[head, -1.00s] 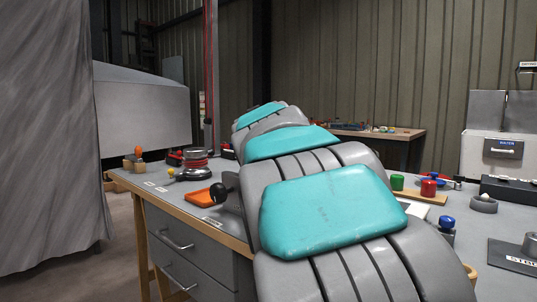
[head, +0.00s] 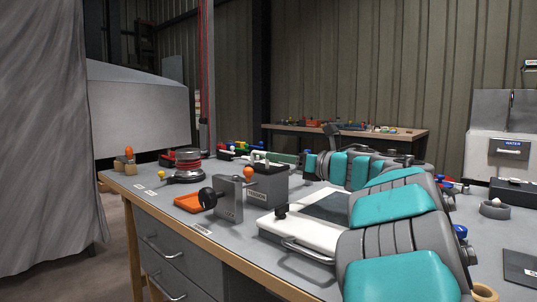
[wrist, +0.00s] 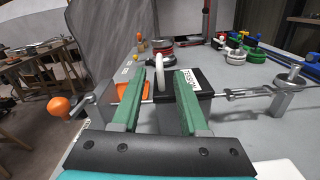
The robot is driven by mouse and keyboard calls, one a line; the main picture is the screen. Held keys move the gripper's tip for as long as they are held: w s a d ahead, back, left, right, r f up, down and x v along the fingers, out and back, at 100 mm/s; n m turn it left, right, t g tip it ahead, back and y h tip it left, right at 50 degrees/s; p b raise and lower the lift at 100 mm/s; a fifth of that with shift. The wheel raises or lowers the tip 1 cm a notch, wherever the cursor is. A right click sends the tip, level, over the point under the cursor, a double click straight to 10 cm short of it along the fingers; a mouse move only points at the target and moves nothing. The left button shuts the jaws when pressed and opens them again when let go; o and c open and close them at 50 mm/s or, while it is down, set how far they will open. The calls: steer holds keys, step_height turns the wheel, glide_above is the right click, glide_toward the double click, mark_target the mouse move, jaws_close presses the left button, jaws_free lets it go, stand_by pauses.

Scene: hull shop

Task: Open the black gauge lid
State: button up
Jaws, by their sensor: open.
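The gauge is a grey box (head: 265,187) labelled TENSION, standing on the bench in the head view. Its black lid (head: 262,164) lies flat on top and looks shut. A white loop handle (head: 261,156) stands up from the lid. In the wrist view the black lid (wrist: 204,80) is ahead, and the white handle (wrist: 159,50) shows between and beyond the fingertips. My gripper (wrist: 161,78) is open, with a green finger on either side and nothing between them in its grip. In the head view the green fingers (head: 286,158) point left towards the lid, close to it.
A white case (head: 290,232) lies in front.

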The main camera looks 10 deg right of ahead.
mark_target(260, 153)
steer(key=p+x, duration=0.1)
steer(key=x, duration=0.6)
steer(key=shift+w+a, duration=0.1)
jaws_close()
stand_by(1.3)
